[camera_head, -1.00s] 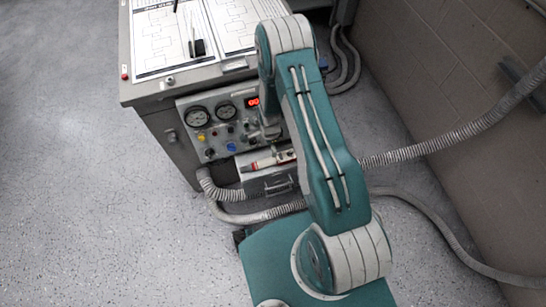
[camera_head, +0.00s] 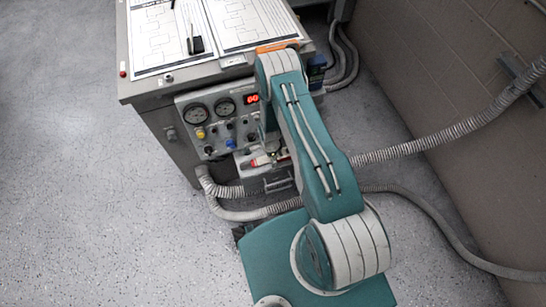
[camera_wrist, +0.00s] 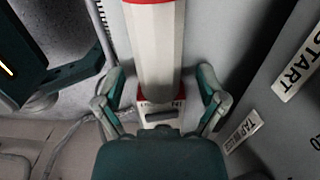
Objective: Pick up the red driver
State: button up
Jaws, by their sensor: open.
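A white cylinder with red bands, which looks like the red driver (camera_wrist: 157,45), runs down the middle of the wrist view. Its red end (camera_head: 261,161) shows in the head view, lying at the foot of the gauge panel, partly hidden by my arm. My gripper (camera_wrist: 162,76) is open. One finger is on each side of the driver in the wrist view, with a gap visible on both sides. I cannot tell how far above or below the fingers the driver lies. My gripper is hidden behind my arm in the head view.
The grey cabinet (camera_head: 158,83) carries a panel with gauges (camera_head: 197,114), knobs and a red display. Papers (camera_head: 165,38) and a black marker lie on top. A drawer-like box with a handle (camera_head: 277,182) sits below. Ribbed hoses (camera_head: 425,139) run to the right wall. The left floor is clear.

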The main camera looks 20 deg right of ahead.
grip_shut()
dwell(0.3)
jog(key=shift+w+r, duration=0.1)
jog(key=shift+r, duration=0.4)
jog(key=a+r, duration=0.1)
jog(key=r, duration=0.1)
jog(key=a+r, duration=0.2)
jog(key=r, duration=0.1)
jog(key=a+r, duration=0.2)
jog(key=r, duration=0.1)
jog(key=shift+a+r, duration=0.2)
jog(key=shift+r, duration=0.05)
jog(key=a+r, duration=0.3)
jog(key=a, duration=0.5)
jog(key=shift+a+r, duration=0.25)
jog(key=shift+a, duration=0.05)
